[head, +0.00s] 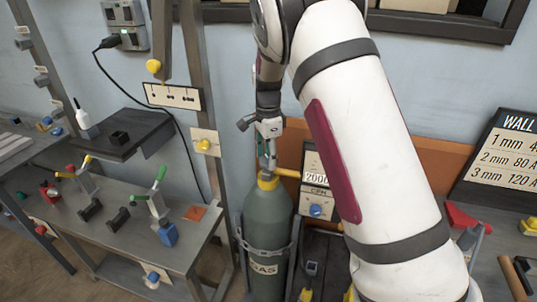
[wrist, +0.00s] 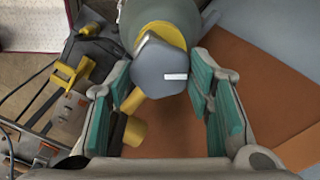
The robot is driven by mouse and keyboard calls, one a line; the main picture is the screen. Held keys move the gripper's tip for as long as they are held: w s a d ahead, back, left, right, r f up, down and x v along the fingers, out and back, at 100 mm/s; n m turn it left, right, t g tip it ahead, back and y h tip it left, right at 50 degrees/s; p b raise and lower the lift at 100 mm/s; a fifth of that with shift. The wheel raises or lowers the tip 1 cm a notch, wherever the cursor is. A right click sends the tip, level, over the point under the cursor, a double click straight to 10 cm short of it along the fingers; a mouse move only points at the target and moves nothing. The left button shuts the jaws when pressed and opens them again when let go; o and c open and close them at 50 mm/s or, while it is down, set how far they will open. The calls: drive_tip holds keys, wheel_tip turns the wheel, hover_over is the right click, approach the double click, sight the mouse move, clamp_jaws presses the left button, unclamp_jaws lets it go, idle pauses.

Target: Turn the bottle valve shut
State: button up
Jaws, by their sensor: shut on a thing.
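The gas bottle (head: 268,228) is a grey-green cylinder standing upright behind a chain, with a yellow collar (head: 268,182) at its top. Its valve knob (wrist: 160,68) is a grey, faceted cap with a white mark pointing right in the wrist view. My gripper (wrist: 160,78) has its teal-padded fingers on either side of the knob and is shut on it. In the head view my gripper (head: 266,150) points down over the bottle top, and its fingers hide the knob there. A yellow outlet (wrist: 134,130) shows below the knob in the wrist view.
A gauge panel with a blue knob (head: 316,210) stands right of the bottle. A grey workbench (head: 125,240) with clamps is at the left. A steel post (head: 208,100) rises just left of the bottle. A dark wall-thickness sign (head: 500,160) is at the right.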

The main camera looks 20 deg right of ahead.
drive_tip(key=m+p, duration=0.1)
drive_tip(key=m, duration=0.3)
drive_tip(key=shift+m, duration=1.7)
drive_tip(key=o, duration=1.2)
drive_tip(key=shift+d, duration=0.1)
drive_tip(key=shift+r, duration=6)
